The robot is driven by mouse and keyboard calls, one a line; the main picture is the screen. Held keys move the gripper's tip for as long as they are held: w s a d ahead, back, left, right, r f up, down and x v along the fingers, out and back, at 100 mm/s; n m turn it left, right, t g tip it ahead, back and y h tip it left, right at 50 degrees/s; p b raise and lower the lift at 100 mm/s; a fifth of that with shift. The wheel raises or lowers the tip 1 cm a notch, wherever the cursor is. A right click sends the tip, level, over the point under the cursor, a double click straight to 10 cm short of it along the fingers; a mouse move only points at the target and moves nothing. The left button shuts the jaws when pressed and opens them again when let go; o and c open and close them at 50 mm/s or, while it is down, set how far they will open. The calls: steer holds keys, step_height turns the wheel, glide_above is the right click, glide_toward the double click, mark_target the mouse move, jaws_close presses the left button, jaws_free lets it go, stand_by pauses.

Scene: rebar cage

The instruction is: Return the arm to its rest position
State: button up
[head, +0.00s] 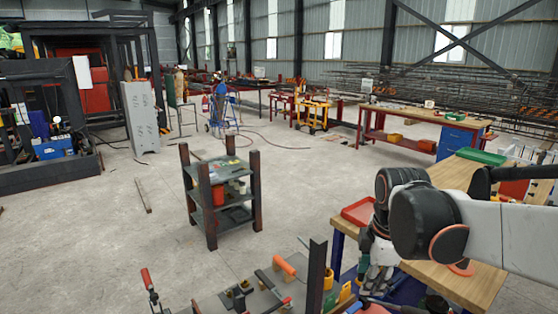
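My arm (440,222) reaches in from the right edge of the head view, with white links and black joints. It bends downward at the near workbench. My gripper (374,285) points down at the bench's left end, above or beside the cluttered cart in the foreground. Its fingers are small and partly lost among the tools behind and below them. I cannot tell whether they are open or shut, or whether they hold anything.
A wooden-topped workbench (462,286) with a red tray (358,212) lies under my arm. A tool-covered cart (210,302) is in the foreground. A dark shelf cart (212,222) stands mid-floor. Another bench (412,112) stands behind. Concrete floor is open at left.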

steer(key=s+m+t, duration=0.4)
steer(key=s+m, duration=0.9)
steer(key=m, duration=0.3)
steer(key=shift+s+a+r+m+t, duration=0.15)
steer(key=shift+s+a+m+t, duration=0.15)
steer(key=shift+s+t, duration=0.1)
